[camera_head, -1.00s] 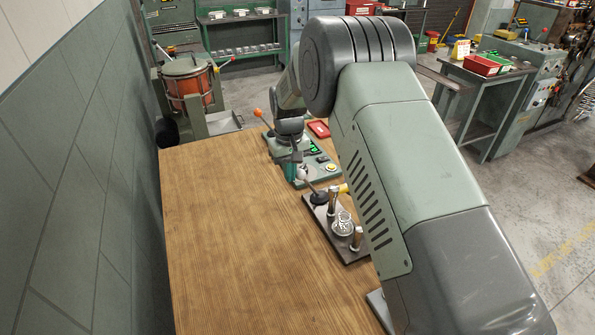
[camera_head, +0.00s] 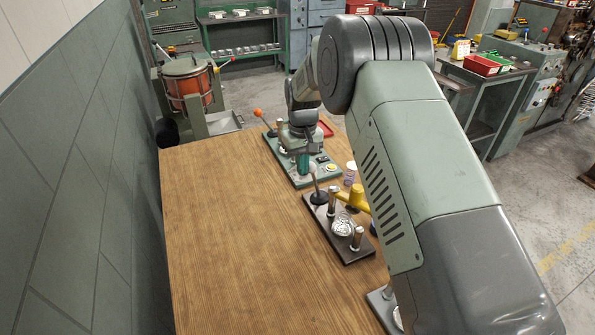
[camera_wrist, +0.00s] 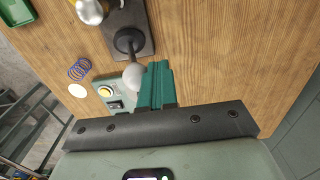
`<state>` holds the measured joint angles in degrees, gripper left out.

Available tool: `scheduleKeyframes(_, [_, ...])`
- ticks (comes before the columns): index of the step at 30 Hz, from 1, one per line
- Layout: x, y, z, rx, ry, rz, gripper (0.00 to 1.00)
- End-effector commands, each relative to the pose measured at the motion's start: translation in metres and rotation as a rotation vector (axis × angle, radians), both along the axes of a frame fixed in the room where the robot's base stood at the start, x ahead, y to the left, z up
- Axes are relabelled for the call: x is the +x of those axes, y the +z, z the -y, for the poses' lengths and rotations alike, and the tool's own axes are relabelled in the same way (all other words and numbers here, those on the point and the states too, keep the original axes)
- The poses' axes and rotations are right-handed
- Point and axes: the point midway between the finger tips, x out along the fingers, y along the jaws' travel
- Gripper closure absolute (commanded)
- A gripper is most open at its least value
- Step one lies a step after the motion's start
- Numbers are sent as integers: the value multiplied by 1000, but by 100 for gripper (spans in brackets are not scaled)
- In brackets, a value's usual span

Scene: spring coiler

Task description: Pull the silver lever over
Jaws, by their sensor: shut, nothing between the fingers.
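The silver lever (camera_head: 314,184) stands on a round black base on the dark plate, close to upright. In the wrist view its silver ball knob (camera_wrist: 133,76) and dark round pivot (camera_wrist: 128,41) show. My gripper (camera_head: 302,166) has its green fingers shut and empty, just left of the lever in the head view. In the wrist view the fingertips (camera_wrist: 158,76) are right beside the ball knob; I cannot tell whether they touch. My arm hides part of the area to the right.
The dark plate (camera_head: 350,256) also carries silver posts and a yellow part (camera_head: 353,197). A blue coil (camera_wrist: 79,69) lies nearby. The wooden table (camera_head: 230,240) is clear at left.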

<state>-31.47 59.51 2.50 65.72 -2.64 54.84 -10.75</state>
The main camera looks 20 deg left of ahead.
Motion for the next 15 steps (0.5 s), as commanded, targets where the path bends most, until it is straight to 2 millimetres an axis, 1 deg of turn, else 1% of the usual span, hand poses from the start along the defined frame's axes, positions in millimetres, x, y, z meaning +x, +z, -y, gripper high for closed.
scheduleKeyframes(4, [7, 2, 7, 0, -1, 1, 100])
scheduleKeyframes(15, [8, 2, 8, 0, 0, 0, 100])
